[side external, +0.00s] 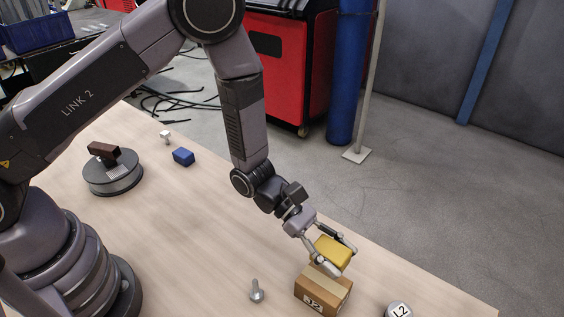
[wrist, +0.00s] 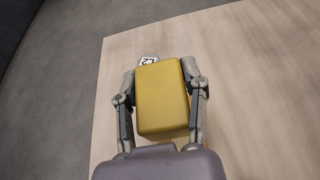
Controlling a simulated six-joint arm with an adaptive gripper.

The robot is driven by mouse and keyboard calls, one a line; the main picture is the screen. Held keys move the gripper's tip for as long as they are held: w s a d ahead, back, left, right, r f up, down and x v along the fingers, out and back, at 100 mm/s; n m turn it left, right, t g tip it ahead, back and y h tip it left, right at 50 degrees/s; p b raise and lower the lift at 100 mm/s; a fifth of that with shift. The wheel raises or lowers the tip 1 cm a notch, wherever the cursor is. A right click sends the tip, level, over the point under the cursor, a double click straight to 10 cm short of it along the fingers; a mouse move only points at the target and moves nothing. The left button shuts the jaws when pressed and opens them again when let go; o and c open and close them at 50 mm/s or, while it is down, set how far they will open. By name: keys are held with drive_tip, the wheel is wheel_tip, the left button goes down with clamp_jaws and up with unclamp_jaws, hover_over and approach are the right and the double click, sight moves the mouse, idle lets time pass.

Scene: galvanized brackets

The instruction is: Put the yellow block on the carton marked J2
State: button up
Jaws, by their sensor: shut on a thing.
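The yellow block (side external: 333,252) is held between the two fingers of my gripper (side external: 338,262), which is shut on it. In the wrist view the yellow block (wrist: 161,98) fills the space between the fingers, one on each side. The brown carton (side external: 323,291), with a white J2 label on its front, stands on the table under the block. The block is over the carton's back part in the side view; I cannot tell whether it touches the top. In the wrist view the block hides most of what is below it.
A round grey can marked L2 (side external: 398,309) stands right of the carton. A grey bolt (side external: 257,291) stands to its left. A blue block (side external: 183,157), a small white piece (side external: 165,136) and a dark brown block (side external: 103,152) on a round grey base (side external: 113,176) are farther back.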

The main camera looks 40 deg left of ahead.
sight(331, 286)
wheel_tip(331, 286, down, 7)
drive_tip(key=shift+f, duration=0.1)
idle(0.4)
drive_tip(key=o, duration=1.2)
